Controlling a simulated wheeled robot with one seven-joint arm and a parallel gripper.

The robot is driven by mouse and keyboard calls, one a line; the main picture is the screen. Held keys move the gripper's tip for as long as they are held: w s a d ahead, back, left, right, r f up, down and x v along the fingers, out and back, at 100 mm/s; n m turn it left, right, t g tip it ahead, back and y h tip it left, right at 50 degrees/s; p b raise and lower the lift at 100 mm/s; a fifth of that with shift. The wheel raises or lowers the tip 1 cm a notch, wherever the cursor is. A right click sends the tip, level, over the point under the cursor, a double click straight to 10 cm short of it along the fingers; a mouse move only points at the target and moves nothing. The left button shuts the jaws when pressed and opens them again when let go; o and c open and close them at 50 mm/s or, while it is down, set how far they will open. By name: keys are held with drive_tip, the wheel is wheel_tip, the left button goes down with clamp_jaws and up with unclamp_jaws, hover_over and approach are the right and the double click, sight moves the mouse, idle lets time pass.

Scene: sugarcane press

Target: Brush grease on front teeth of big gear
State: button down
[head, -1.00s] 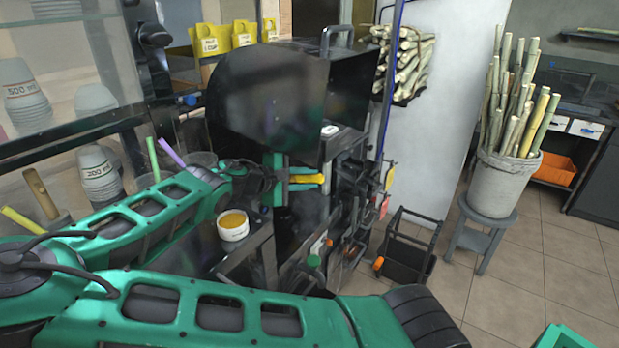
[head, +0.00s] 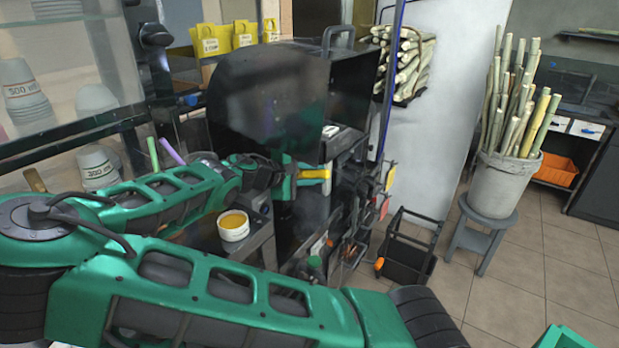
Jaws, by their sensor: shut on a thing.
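My gripper (head: 298,174) is shut on a yellow brush (head: 316,174), whose visible part points right. It is held at the near side of the dark press (head: 268,95), below its large rounded cover. The big gear and its teeth cannot be made out from here. The brush's bristles are too small to tell, and so is whether they touch anything. A small white tub (head: 233,226) with amber grease stands on a dark ledge below and left of my gripper.
A dark metal rack (head: 408,250) stands on the floor right of the press. Beyond it, a grey bucket of cane (head: 502,187) sits on a stool (head: 482,236). Cups (head: 98,167) and a glass case crowd the left.

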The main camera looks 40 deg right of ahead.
drive_tip(key=shift+w+d, duration=0.3)
drive_tip(key=shift+d, duration=0.4)
drive_tip(key=shift+w+d, duration=0.3)
drive_tip(key=shift+d, duration=0.35)
drive_tip(key=shift+a, duration=0.15)
drive_tip(key=a, duration=0.2)
drive_tip(key=s+a, duration=0.2)
drive_tip(key=a, duration=0.1)
drive_tip(key=shift+a, duration=0.3)
drive_tip(key=shift+s+d, duration=0.35)
drive_tip(key=shift+s, duration=0.6)
drive_tip(key=shift+s+d, duration=0.35)
drive_tip(key=shift+s, duration=0.55)
drive_tip(key=shift+s+d, duration=0.35)
drive_tip(key=shift+s, duration=0.6)
